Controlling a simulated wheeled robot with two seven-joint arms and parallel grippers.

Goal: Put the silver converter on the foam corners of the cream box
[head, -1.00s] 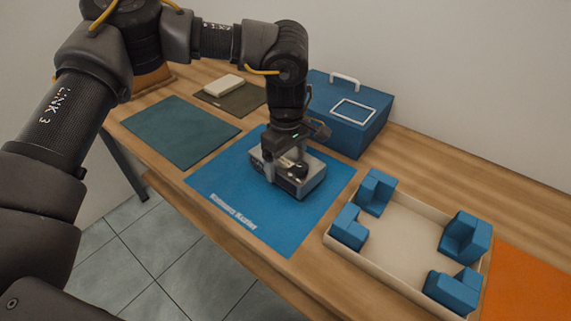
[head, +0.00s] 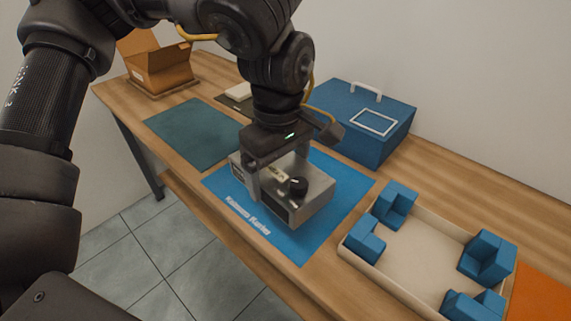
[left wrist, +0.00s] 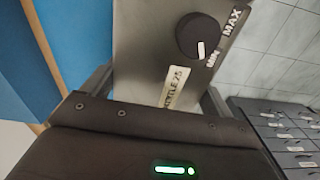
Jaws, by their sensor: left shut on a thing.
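The silver converter (head: 318,190) is a grey metal box with a black knob and a pale label on top. My left gripper (head: 278,172) is shut on it, one finger on each side, and holds it above the blue mat (head: 287,240). In the left wrist view the converter (left wrist: 145,45) fills the space between the fingers, its knob marked MIN and MAX. The cream box (head: 395,289) stands open at the right, apart from the converter. Blue foam corners (head: 487,258) sit in its corners, and its middle is empty. My right gripper is out of view.
A blue case (head: 350,140) with a white handle stands behind the mat near the wall. A green mat (head: 190,135) and an open cardboard box (head: 158,68) are at the left. An orange mat (head: 540,298) lies right of the cream box.

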